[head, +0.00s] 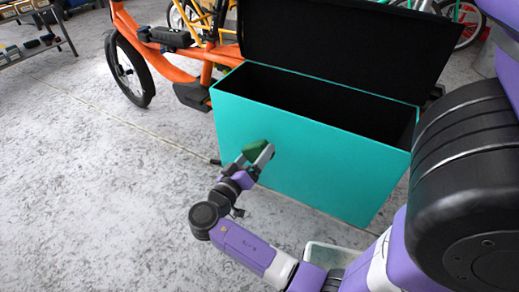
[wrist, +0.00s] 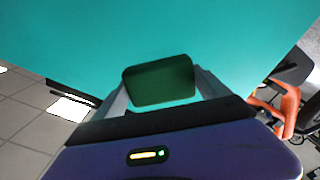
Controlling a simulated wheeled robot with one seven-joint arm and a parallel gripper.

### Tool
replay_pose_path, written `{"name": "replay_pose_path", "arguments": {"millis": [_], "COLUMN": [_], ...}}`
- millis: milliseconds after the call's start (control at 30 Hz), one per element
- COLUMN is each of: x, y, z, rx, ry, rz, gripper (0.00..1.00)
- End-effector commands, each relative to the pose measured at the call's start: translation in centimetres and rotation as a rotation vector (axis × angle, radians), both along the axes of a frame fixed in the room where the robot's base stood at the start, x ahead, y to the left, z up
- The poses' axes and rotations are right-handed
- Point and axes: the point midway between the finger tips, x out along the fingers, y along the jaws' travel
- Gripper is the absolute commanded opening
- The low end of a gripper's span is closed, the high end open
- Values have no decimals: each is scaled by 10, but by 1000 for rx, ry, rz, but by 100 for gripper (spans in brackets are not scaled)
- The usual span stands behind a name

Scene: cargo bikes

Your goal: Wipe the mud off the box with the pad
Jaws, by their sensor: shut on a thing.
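The box (head: 310,150) is a large teal cargo box with a dark inside and a black lid standing open behind it. Its teal face also fills the upper part of the wrist view (wrist: 160,30). My gripper (head: 258,155) is in front of the left part of that face, shut on a dark green pad (wrist: 158,82). The pad (head: 254,148) is at or very close to the face; I cannot tell if it touches. No mud shows on the visible part of the face. The part behind the pad and gripper is hidden.
An orange cargo bike (head: 170,55) stands behind and left of the box. A light tub (head: 333,256) sits on the floor below the box, partly hidden by my arm. A shelf rack (head: 35,42) is at the far left. The grey floor at left is clear.

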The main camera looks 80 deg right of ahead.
Motion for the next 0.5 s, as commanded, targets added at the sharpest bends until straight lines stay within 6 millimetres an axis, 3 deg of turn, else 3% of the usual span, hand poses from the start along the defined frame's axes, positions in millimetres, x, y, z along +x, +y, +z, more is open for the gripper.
{"name": "replay_pose_path", "arguments": {"millis": [200,500], "x": [3,3], "y": [15,17], "z": [0,0], "rx": [-1,-1], "ry": [0,0], "rz": [1,-1], "gripper": [41,41]}}
